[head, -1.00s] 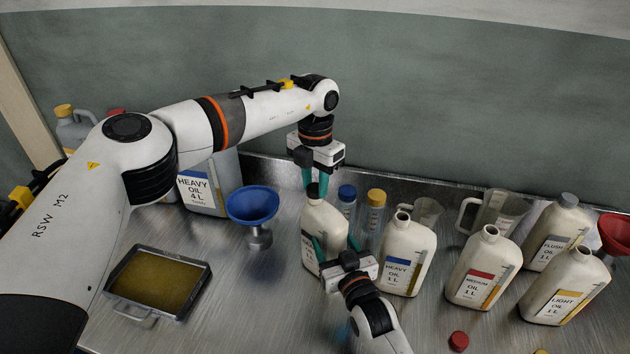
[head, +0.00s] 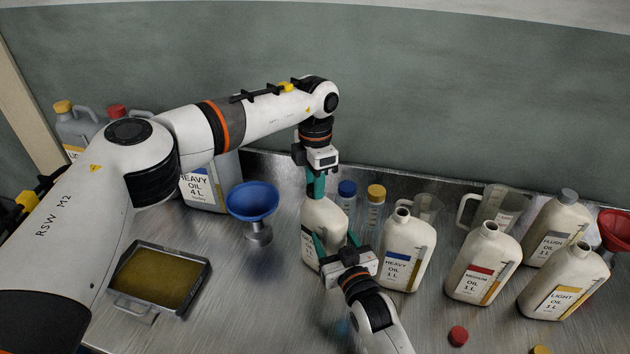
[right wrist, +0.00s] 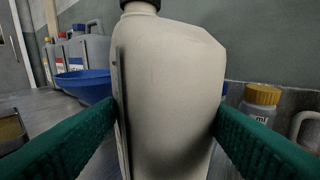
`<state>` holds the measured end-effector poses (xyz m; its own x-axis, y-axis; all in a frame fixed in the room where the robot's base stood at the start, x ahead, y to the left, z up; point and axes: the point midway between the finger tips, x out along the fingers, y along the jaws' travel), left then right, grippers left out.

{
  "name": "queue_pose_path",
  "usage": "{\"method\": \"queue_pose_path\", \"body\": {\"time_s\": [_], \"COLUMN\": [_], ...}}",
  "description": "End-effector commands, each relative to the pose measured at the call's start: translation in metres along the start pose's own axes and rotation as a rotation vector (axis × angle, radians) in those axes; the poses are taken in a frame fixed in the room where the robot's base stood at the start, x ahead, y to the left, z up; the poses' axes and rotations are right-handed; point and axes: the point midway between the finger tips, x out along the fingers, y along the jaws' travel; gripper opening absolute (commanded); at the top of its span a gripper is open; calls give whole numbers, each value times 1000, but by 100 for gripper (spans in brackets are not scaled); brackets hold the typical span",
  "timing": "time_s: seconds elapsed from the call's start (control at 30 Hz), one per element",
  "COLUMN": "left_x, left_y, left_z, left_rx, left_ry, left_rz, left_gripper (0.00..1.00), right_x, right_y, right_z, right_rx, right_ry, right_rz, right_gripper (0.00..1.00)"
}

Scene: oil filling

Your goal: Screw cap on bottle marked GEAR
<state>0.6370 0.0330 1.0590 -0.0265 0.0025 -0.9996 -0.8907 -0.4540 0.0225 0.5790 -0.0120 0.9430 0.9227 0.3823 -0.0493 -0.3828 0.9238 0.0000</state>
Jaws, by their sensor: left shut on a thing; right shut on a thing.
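A cream bottle (head: 322,216) stands upright on the steel bench in the head view. Its label is mostly hidden, so I cannot read the marking. A black cap (right wrist: 140,4) shows at its neck at the top edge of the right wrist view. My left gripper (head: 315,190) points down from above, shut on the cap at the bottle's mouth. The fingers hide most of the cap, and I cannot tell how far it is seated. My right gripper (head: 340,244) is shut on the bottle's body, with a green finger on each side in the right wrist view (right wrist: 167,115).
Open bottles of heavy (head: 408,246), medium (head: 485,256) and light oil (head: 570,274) stand to the right. A blue funnel (head: 252,201) and a tray (head: 199,276) are to the left. Small jars (head: 375,212) stand close behind. A loose red cap (head: 458,336) lies in front.

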Motion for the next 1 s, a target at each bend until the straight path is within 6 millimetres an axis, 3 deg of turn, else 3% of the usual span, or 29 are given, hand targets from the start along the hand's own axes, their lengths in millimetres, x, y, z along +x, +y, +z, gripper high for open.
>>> {"method": "queue_pose_path", "body": {"time_s": [1.0], "left_x": [1], "left_y": [1], "left_z": [-1], "left_rx": [2085], "left_ry": [0], "left_rz": [-6], "left_gripper": [11], "right_x": [0], "right_y": [0], "right_z": [-2], "right_rx": [-1], "right_ry": [6], "right_rz": [-1], "right_gripper": [0]}}
